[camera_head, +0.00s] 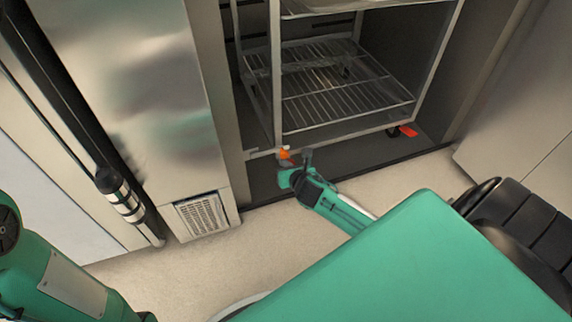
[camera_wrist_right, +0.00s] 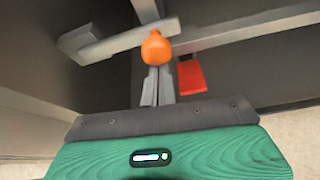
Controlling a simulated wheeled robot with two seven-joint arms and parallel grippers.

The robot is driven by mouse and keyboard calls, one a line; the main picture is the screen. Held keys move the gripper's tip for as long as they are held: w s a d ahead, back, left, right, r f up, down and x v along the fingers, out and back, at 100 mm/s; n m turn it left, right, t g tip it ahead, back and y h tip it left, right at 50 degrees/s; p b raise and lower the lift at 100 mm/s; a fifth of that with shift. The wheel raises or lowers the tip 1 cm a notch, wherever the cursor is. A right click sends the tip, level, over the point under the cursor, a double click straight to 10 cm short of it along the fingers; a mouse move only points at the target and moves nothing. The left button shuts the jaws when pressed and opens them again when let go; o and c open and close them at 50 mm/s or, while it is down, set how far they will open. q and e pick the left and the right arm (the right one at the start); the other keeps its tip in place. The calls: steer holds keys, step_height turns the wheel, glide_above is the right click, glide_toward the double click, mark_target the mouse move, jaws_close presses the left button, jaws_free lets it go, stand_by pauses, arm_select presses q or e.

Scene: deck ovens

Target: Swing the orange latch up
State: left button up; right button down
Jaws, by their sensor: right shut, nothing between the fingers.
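The orange latch (camera_head: 284,154) is at the near lower corner of the wire rack trolley (camera_head: 262,150). In the right wrist view it shows as a rounded orange knob (camera_wrist_right: 155,47) in front of the grey frame bars. My right gripper (camera_wrist_right: 157,76) is shut and empty, its two grey fingers together just below the knob. I cannot tell whether they touch it. In the head view the right gripper (camera_head: 291,172) reaches the latch from below, partly hiding that corner. My left gripper is not in view; only parts of my left arm show at the lower left.
A red pedal (camera_wrist_right: 191,76) hangs just right of my fingers in the wrist view. Another red pedal (camera_head: 409,131) is at the trolley's right wheel. The trolley stands in an oven bay, with a steel panel (camera_head: 150,90) to the left. Pale floor (camera_head: 200,265) lies clear in front.

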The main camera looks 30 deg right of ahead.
steer(key=shift+r+p, duration=0.3)
steer(key=shift+p, duration=0.1)
